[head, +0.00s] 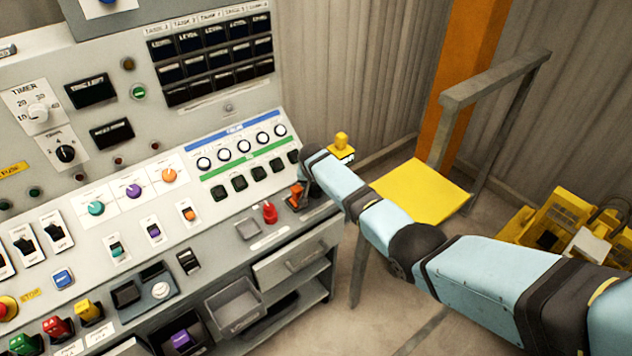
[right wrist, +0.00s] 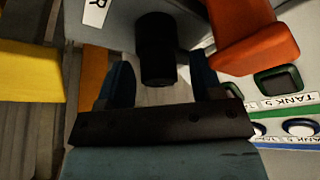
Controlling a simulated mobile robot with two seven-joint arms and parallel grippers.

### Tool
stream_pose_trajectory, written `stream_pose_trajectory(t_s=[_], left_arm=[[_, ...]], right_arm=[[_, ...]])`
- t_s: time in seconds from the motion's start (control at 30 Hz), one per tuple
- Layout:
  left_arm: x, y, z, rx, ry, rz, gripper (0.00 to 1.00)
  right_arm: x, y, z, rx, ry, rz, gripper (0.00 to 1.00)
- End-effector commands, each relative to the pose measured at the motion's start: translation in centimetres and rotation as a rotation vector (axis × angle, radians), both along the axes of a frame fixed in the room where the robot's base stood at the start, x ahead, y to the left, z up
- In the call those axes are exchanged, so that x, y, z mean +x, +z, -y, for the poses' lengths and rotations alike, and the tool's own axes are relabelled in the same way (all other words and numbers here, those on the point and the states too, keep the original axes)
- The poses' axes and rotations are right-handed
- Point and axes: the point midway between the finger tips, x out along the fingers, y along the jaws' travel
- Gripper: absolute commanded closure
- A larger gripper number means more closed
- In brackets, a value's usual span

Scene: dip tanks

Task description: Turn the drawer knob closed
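A black cylindrical knob (right wrist: 155,50) stands up from a grey plate in the right wrist view. A white label by it shows a letter R; the rest of the label is cut off. My right gripper (right wrist: 162,80) is open, with one dark finger on each side of the knob and a visible gap to each. In the head view my right gripper (head: 308,192) points down at the right end of the console, and I cannot make out the knob there. A grey drawer front (head: 298,255) with a bar handle is below. My left gripper is not in view.
An orange handle (right wrist: 252,35) is close to the right finger; it also shows in the head view (head: 297,194). A red knob (head: 269,213) stands to its left. A grey bin (head: 236,306) is below. A yellow platform (head: 420,190) with a rail is at right.

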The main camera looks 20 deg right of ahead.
Motion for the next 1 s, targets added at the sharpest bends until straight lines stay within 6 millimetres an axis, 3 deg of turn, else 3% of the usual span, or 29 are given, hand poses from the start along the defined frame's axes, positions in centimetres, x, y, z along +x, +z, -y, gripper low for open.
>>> stream_pose_trajectory(t_s=[0.23,0.37,0.8,1.0], left_arm=[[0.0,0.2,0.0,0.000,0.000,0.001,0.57],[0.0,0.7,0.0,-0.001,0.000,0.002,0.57],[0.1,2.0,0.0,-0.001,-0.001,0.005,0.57],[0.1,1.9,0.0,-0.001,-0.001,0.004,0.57]], right_arm=[[0.0,0.3,0.0,-0.001,0.001,0.001,0.40],[-0.4,1.4,-0.2,0.000,0.002,0.002,0.40],[-3.5,9.6,-1.8,0.002,0.000,0.003,0.40],[-4.5,12.1,-2.2,0.000,0.000,0.001,0.40]])
